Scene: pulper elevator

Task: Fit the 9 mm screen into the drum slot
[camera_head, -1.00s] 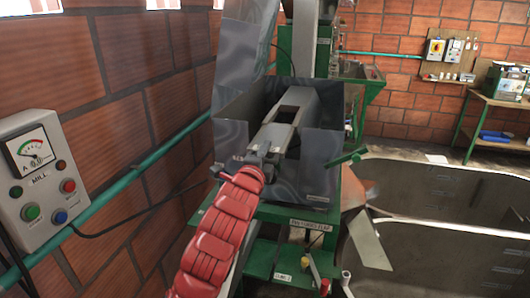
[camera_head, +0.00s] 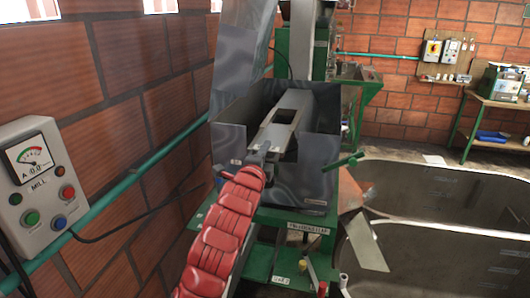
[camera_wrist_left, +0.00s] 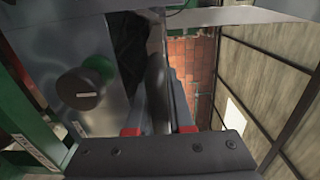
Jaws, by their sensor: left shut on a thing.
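My left gripper (camera_head: 262,156) is at the near rim of a grey metal housing (camera_head: 318,160), at the end of my red-covered arm. In the left wrist view its two fingers with red pads (camera_wrist_left: 160,130) are shut on a narrow grey piece (camera_wrist_left: 158,85) pointing away from the wrist. I take this piece to be the 9 mm screen, but its mesh and size mark do not show. In the head view a long grey part (camera_head: 292,112) runs from the gripper into the housing; I cannot tell where the held piece ends. The drum slot is not clearly visible. My right gripper is out of view.
A grey MILL control box (camera_head: 38,180) and a green pipe (camera_head: 130,182) line the brick wall at left. A dark round knob (camera_wrist_left: 78,90) is left of the fingers. A green handle (camera_head: 343,162) juts from the housing. Large basins (camera_head: 440,190) lie at right.

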